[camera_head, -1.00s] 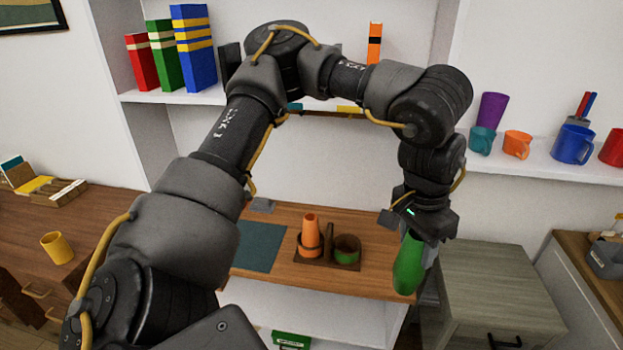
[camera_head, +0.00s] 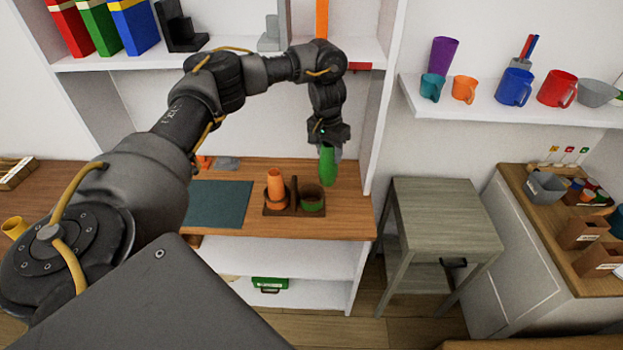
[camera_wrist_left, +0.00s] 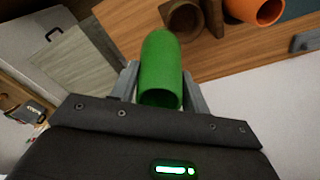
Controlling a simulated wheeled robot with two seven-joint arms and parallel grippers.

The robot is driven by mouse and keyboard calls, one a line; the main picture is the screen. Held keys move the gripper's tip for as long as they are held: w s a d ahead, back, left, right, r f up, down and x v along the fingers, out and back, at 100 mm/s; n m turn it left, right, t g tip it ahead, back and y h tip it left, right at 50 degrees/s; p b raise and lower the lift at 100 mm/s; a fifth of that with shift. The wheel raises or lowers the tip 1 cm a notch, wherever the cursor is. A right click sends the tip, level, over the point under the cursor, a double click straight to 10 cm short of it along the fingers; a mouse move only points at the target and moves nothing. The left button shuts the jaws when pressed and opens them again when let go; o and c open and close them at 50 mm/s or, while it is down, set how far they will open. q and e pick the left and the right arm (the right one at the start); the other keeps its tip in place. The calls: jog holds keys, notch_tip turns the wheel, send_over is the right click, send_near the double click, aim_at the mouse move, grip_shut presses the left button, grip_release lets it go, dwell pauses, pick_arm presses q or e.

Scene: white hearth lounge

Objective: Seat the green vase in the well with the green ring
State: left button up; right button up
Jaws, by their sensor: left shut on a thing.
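My left gripper (camera_head: 328,145) is shut on the green vase (camera_head: 327,166) and holds it upright, above the right part of the wooden shelf top. In the left wrist view the vase (camera_wrist_left: 161,72) sits between the two fingers (camera_wrist_left: 160,88), its open mouth toward the camera. A brown two-well holder (camera_head: 294,211) stands on the shelf top to the left of the vase. Its right well has a green ring (camera_head: 312,206) and looks empty. An orange vase (camera_head: 275,184) stands in its left well. My right gripper is not in view.
A dark teal mat (camera_head: 218,204) lies left of the holder. A post stands between the wells. A shelf upright (camera_head: 380,110) rises right of the arm. A grey-green side table (camera_head: 440,215) stands at the right. Cups line the upper right shelf (camera_head: 480,112).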

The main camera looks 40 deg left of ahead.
aim_at(294, 195)
pick_arm(q)
jog(key=s+a+f+b, duration=0.1)
jog(key=a+f+b, duration=0.2)
jog(key=f, duration=0.9)
jog(key=shift+s+a+f+n, duration=0.15)
jog(key=shift+a+f+n, duration=0.2)
jog(key=shift+a, duration=0.65)
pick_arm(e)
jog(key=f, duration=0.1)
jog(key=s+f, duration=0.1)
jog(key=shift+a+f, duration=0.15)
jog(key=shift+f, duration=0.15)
pick_arm(q)
jog(key=shift+f, duration=0.1)
jog(key=o, duration=1.4)
jog(key=shift+f, duration=0.1)
jog(key=shift+o, duration=0.2)
